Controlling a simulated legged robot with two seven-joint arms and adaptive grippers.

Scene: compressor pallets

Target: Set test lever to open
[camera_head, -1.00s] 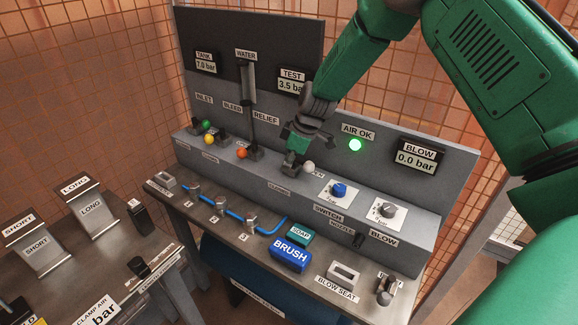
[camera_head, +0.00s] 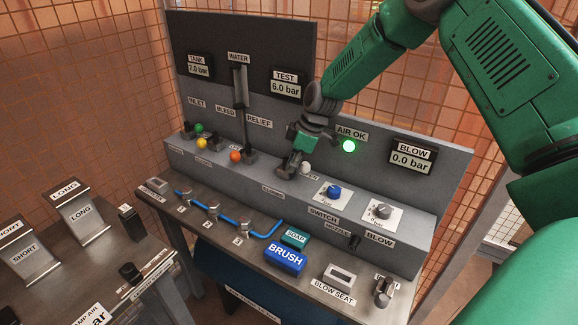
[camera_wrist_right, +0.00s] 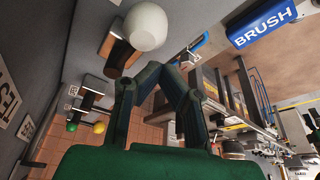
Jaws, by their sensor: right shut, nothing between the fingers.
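The test lever, with a white knob (camera_head: 305,168), stands on the ledge of the grey console, below the TEST display (camera_head: 287,86) that reads 6.0 bar. My right gripper (camera_head: 290,171) is shut and empty, pointing down just left of the white knob. In the right wrist view the white knob (camera_wrist_right: 143,25) on its dark stem is close, just beyond and above the fingers (camera_wrist_right: 163,75). I cannot tell whether the fingers touch the lever. The small label at the lever's foot is partly hidden by my gripper. My left gripper is not in view.
Levers with green (camera_head: 198,128), yellow (camera_head: 202,143) and orange (camera_head: 236,156) knobs stand to the left on the ledge. A blue switch knob (camera_head: 334,191) and a BLOW dial (camera_head: 383,211) are to the right. A blue BRUSH block (camera_head: 285,258) lies on the front shelf.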

